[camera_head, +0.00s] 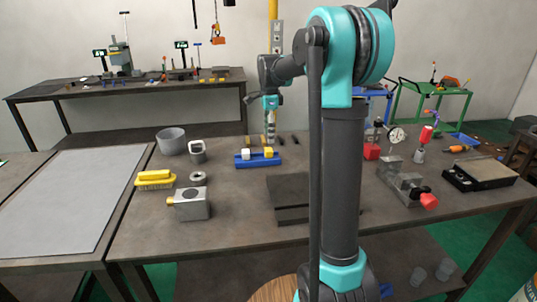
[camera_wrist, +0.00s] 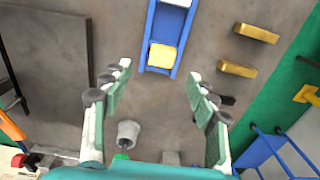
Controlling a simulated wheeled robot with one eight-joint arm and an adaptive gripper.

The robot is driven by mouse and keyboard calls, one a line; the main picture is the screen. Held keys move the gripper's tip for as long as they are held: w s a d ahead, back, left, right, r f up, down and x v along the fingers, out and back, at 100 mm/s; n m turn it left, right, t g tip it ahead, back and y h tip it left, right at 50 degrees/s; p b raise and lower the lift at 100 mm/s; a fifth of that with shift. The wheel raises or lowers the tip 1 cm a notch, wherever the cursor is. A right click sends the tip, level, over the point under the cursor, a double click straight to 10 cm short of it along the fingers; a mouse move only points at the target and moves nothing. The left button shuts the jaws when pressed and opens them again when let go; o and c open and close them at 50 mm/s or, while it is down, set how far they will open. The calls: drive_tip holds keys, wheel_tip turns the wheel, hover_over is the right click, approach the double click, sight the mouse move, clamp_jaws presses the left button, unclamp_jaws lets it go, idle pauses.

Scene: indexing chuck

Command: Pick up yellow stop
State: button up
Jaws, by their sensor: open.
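The yellow stop, a small yellow block (camera_head: 268,152), sits at the right end of a blue tray (camera_head: 243,163) on the workbench, beside a white block (camera_head: 246,154). In the wrist view the yellow block (camera_wrist: 162,56) lies in the blue tray (camera_wrist: 161,22), just beyond and between the fingertips, with the white block (camera_wrist: 178,2) cut off at the top edge. My gripper (camera_wrist: 160,72) is open and empty, its two green-padded fingers spread wide. In the head view my gripper (camera_head: 270,132) points down above and slightly behind the yellow block, apart from it.
Two brass bars (camera_wrist: 256,33) (camera_wrist: 237,69) lie right of the tray in the wrist view. A dark plate (camera_head: 290,188) lies in front.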

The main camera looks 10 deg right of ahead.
sight(268, 149)
drive_tip(key=shift+w+a+f, duration=0.1)
drive_tip(key=shift+f, duration=1.5)
drive_tip(key=shift+w+a+f, duration=0.1)
drive_tip(key=shift+f, duration=1.5)
drive_tip(key=shift+c, duration=0.5)
clamp_jaws()
